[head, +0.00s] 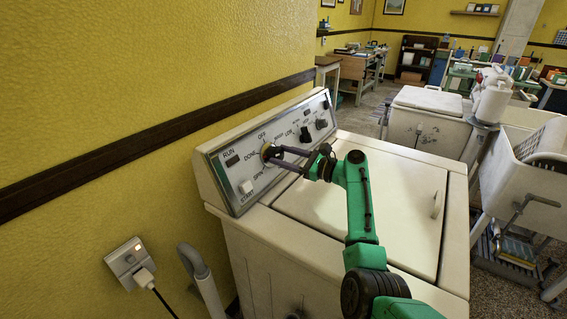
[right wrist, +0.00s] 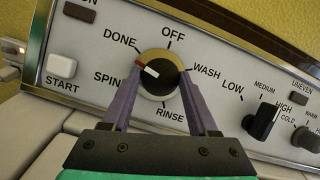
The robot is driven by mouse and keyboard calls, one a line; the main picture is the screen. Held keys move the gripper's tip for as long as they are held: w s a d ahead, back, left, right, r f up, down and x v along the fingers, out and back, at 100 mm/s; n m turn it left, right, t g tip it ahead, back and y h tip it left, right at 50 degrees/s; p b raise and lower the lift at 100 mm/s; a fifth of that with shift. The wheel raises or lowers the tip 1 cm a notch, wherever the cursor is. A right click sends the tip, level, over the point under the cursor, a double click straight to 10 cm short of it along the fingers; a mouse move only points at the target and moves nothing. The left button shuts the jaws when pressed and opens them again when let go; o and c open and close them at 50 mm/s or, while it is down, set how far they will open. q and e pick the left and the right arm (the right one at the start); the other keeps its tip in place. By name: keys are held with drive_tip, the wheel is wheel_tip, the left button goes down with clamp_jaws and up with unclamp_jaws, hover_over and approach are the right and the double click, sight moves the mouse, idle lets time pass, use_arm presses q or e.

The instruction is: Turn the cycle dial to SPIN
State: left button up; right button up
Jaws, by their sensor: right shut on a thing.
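The cycle dial (right wrist: 160,73) is a round knob with a gold rim on the washer's silver panel, labelled OFF, WASH, RINSE, SPIN and DONE. Its red and white pointer (right wrist: 147,68) points left and slightly up, between the DONE and SPIN labels. In the head view the dial (head: 267,152) sits at my right fingertips. My right gripper (right wrist: 160,90) has its two purple fingers on either side of the dial and is shut on it. My left gripper is not in view.
A START button (right wrist: 61,66) is left of the dial. Black knobs (right wrist: 262,121) are to the right. The white washer lid (head: 390,195) lies closed below my right arm. The yellow wall (head: 130,70) rises behind the panel. A plugged outlet (head: 130,264) is at lower left.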

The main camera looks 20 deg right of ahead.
drive_tip(key=n+g+b, duration=0.1)
drive_tip(key=n+b, duration=0.1)
drive_tip(key=n, duration=0.1)
drive_tip(key=n+g+y+b, duration=0.1)
drive_tip(key=n+b, duration=0.2)
drive_tip(key=shift+w+d+f+n+g+y, duration=0.2)
drive_tip(key=shift+n+g+y, duration=0.1)
drive_tip(key=shift+n+g, duration=0.1)
drive_tip(key=shift+r+n+g+b, duration=0.25)
drive_tip(key=shift+n+g+b, duration=0.45)
drive_tip(key=shift+n+b, duration=0.8)
drive_tip(key=shift+n+p, duration=0.3)
drive_tip(key=shift+n, duration=0.1)
drive_tip(key=o, duration=1.4)
drive_tip(key=b+v, duration=0.1)
drive_tip(key=v, duration=1.3)
drive_tip(key=shift+s+d+b, duration=0.1)
drive_tip(key=shift+d+b, duration=0.15)
drive_tip(key=shift+b, duration=0.1)
